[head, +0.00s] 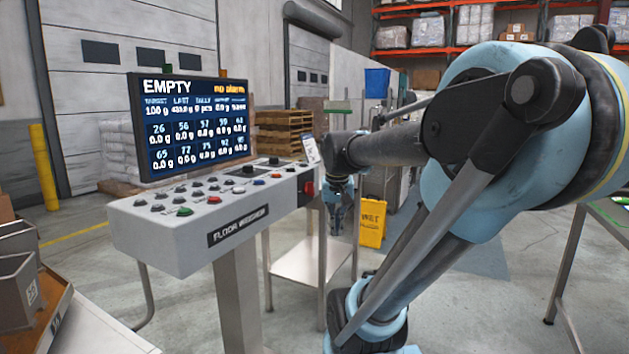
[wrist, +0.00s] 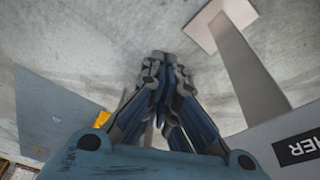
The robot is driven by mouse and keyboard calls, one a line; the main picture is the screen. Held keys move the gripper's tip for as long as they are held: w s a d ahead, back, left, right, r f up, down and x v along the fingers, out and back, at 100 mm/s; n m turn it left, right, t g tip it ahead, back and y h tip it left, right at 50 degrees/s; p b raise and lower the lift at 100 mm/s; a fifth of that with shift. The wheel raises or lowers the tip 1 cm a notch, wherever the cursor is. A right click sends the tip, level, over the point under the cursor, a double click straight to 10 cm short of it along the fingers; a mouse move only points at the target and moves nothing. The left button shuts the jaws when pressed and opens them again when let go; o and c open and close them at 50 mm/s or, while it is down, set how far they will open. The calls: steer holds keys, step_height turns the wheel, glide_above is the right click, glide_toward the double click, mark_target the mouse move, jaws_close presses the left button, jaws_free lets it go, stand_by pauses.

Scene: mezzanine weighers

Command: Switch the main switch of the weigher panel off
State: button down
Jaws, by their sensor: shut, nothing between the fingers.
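The weigher panel (head: 178,236) is a grey sloped console on a post, labelled "FLOOR WEIGHER", in the head view. Its top carries several buttons in rows, and a red part (head: 309,188) is at its right end; I cannot tell for sure which control is the main switch. A screen (head: 193,124) above it reads "EMPTY" and "no alarm". My gripper (head: 337,232) hangs pointing down just right of the panel's right end, apart from it. In the wrist view my gripper (wrist: 160,62) is shut and empty, with the panel's labelled edge (wrist: 268,162) at lower right.
A steel stand (head: 300,262) is behind the panel. A yellow wet-floor sign (head: 372,222) stands beyond my gripper. Grey bins (head: 20,285) are at the left, and a table edge (head: 608,222) is at the right. Open floor shows behind the panel on the left.

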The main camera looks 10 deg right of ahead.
steer(key=w+r+m, duration=0.1)
steer(key=w+r, duration=0.4)
steer(key=w, duration=0.4)
steer(key=w+r+m, duration=0.2)
steer(key=w+r, duration=0.4)
steer(key=w, duration=0.3)
step_height(320, 180, up, 4)
steer(key=m+h, duration=0.1)
steer(key=m, duration=0.1)
glide_above(310, 189)
steer(key=w+d, duration=0.3)
steer(key=w, duration=0.1)
steer(key=shift+s+t, duration=0.15)
steer(key=shift+t, duration=0.15)
steer(key=shift+f, duration=0.15)
step_height(310, 189, down, 9)
steer(key=shift+d+f, duration=0.1)
steer(key=shift+f, duration=0.05)
steer(key=shift+s+a, duration=0.3)
steer(key=shift+a, duration=0.05)
steer(key=shift+s+d+h, duration=0.1)
steer(key=shift+d+h, duration=0.1)
steer(key=shift+h, duration=0.1)
steer(key=shift+a, duration=0.1)
